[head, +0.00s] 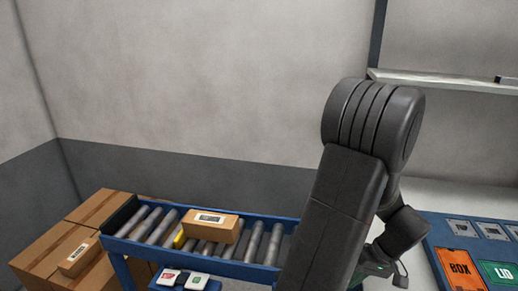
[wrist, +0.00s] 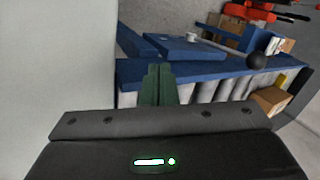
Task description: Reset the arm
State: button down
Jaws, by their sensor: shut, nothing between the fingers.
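My arm stands raised at the right of the middle in the head view, its upper links large and dark. My gripper shows in the wrist view (wrist: 158,85) as two dark green fingers lying side by side, shut with nothing between them. In the head view, the arm's end hangs low behind the upper link, and its fingers are mostly hidden there. In the wrist view the fingers point toward the blue edge of the roller conveyor (wrist: 200,68).
The roller conveyor (head: 130,245) carries a cardboard box (head: 212,226). Cardboard boxes (head: 50,235) are stacked at left. A blue board (head: 440,250) with an orange BOX panel (head: 461,268) and a green LID panel (head: 500,272) lies at right. A shelf (head: 450,80) hangs above it.

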jog(key=v, duration=0.3)
jog(key=shift+r, duration=0.3)
jog(key=shift+a, duration=0.15)
